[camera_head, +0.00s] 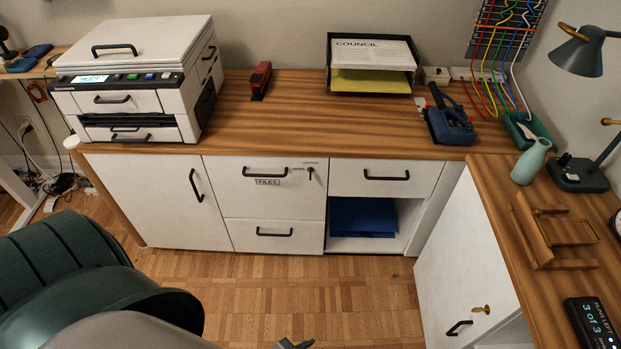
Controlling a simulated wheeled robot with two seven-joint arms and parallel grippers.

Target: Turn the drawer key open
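The drawer marked FILES (267,182) is shut, in the upper middle of the white desk front. A small dark key (310,173) sits at the lock in its upper right corner, below a tiny label; its exact angle is too small to read. A bar handle (265,172) is to its left. A small grey piece (294,344), which looks like the tip of my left gripper, shows at the bottom edge, well below and apart from the key. Its fingers are mostly cut off. My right gripper is out of view.
A brass key or knob (482,309) is on the right cabinet door (460,260). A large dark green rounded form (70,270) fills the lower left; I cannot tell what it is. An open shelf with a blue item (362,216) is right of the drawers. The floor (290,290) before them is clear.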

